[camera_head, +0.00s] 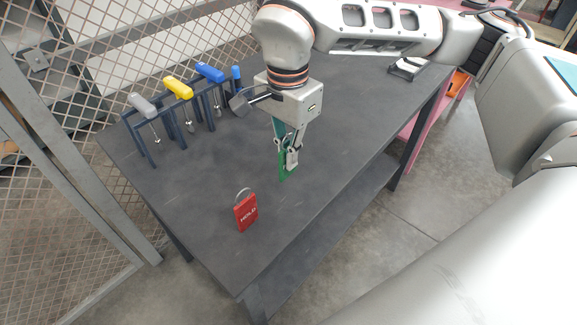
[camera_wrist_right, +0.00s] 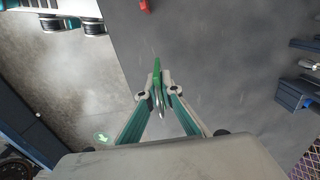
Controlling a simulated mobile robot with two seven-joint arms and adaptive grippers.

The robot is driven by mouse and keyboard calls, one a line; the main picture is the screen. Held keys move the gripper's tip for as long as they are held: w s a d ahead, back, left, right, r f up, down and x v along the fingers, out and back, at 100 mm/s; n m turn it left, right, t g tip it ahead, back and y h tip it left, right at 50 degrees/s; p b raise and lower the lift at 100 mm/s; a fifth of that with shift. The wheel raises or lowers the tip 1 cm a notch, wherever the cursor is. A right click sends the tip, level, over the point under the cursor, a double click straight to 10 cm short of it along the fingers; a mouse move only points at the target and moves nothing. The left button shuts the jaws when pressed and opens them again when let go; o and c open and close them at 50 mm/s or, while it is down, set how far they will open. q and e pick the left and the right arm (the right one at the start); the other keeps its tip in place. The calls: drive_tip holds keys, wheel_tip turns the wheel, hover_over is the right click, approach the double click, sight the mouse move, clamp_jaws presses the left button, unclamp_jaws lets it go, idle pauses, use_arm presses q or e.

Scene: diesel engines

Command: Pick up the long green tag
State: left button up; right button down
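The long green tag (camera_head: 283,164) hangs upright below my right gripper (camera_head: 291,148) in the head view. In the right wrist view the green tag (camera_wrist_right: 157,73) shows edge-on between the two fingertips of the right gripper (camera_wrist_right: 158,90), which are closed together on it. The tag's upper part is partly hidden by the fingers. I cannot tell whether its lower end touches the table. My left gripper is in neither view.
A red tag marked HOLD (camera_head: 246,212) stands on the dark table (camera_head: 200,200) toward the front. Grey, yellow (camera_head: 178,88) and blue (camera_head: 210,72) handled tools hang in a dark rack at the back left. The table between rack and red tag is clear. A mesh fence stands at left.

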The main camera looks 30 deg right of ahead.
wheel_tip(320, 180, up, 14)
drive_tip(key=shift+f+p, duration=0.1)
drive_tip(key=shift+p, duration=0.6)
drive_tip(key=shift+r, duration=0.5)
drive_tip(key=shift+s, duration=0.1)
